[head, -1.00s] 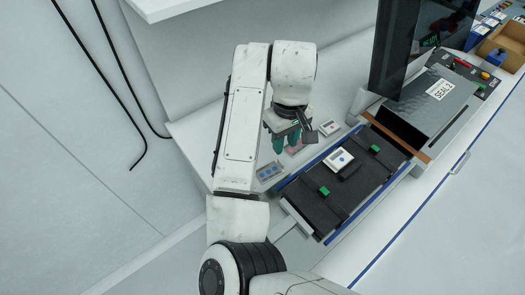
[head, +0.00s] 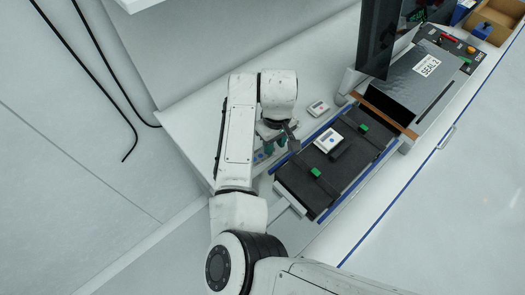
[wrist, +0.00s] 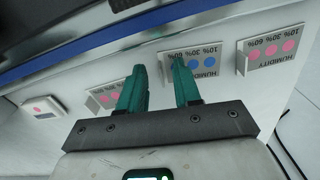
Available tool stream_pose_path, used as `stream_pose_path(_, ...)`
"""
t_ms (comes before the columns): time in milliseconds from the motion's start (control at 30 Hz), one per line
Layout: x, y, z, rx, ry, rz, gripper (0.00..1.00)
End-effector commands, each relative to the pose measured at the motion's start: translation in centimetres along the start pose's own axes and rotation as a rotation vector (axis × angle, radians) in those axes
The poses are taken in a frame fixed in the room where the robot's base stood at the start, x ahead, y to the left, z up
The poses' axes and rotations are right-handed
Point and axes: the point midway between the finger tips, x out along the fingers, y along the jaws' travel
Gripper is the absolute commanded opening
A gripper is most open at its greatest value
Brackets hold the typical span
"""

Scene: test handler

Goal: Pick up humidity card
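Humidity cards stand in a row along the white counter in the wrist view. A card with blue dots (wrist: 208,60) is in the middle, partly covered by my right finger. A card with pink dots (wrist: 272,48) is to its right, clear of the fingers. Another pink-dotted card (wrist: 106,94) is partly behind my left finger. My gripper (wrist: 158,64) has its two teal fingers apart, with nothing seen held between them. In the head view my gripper (head: 274,143) is over the counter left of the black tray and hides most of the cards.
A black padded tray (head: 300,187) with green clips holds a white device (head: 328,140). Another small white device (head: 318,107) lies on the counter (head: 198,125), and one shows in the wrist view (wrist: 42,108). A sealing machine (head: 412,85) stands at the right.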

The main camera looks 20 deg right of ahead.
Motion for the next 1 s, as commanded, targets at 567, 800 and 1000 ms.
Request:
stream_pose_path(567,0.83,-0.01,0.01,0.0,0.0,0.0,0.1)
stream_pose_path(800,0.82,-0.01,0.01,0.0,0.0,0.0,0.0)
stream_pose_path(1000,0.82,-0.01,0.01,0.0,0.0,0.0,0.0)
